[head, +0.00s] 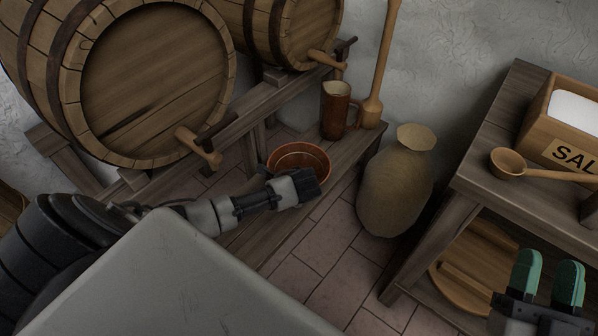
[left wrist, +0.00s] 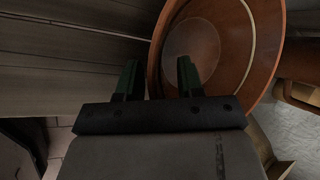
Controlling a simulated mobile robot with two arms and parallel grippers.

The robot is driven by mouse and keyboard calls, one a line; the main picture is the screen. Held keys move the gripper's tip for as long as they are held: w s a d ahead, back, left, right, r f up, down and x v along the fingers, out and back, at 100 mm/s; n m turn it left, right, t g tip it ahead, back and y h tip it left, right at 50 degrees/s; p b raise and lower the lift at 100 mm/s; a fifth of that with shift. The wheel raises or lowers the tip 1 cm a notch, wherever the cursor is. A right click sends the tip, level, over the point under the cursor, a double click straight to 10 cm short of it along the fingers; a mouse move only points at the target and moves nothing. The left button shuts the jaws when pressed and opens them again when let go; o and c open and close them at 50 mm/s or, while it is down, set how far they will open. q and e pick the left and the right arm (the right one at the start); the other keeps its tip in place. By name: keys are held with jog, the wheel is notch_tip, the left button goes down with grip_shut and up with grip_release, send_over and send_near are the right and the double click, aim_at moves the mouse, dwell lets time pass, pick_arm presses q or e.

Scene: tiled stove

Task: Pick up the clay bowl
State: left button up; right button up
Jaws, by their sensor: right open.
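The clay bowl (head: 300,155) is reddish-brown and stands on the low wooden bench beneath the barrels. My left gripper (head: 308,182) is at the bowl's near side in the head view and hides part of it; its fingers are hard to make out there. In the left wrist view the fingers are apart, with the near rim of the bowl (left wrist: 235,55) passing between them. One finger overlaps the bowl's inside and the other is outside the rim. I cannot tell whether either touches it. My right gripper (head: 547,277) is open and empty at the lower right.
A brown jug (head: 336,110) stands behind the bowl, beside a long wooden paddle (head: 373,105). A large barrel (head: 155,85) with a wooden tap is at left. A clay jar (head: 395,190) stands right of the bench. A table (head: 480,160) with a salt box (head: 565,120) is at right.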

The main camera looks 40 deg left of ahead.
pick_arm(q)
jog(key=shift+a+f, duration=0.1)
jog(key=shift+f, duration=0.05)
grip_shut()
dwell(0.5)
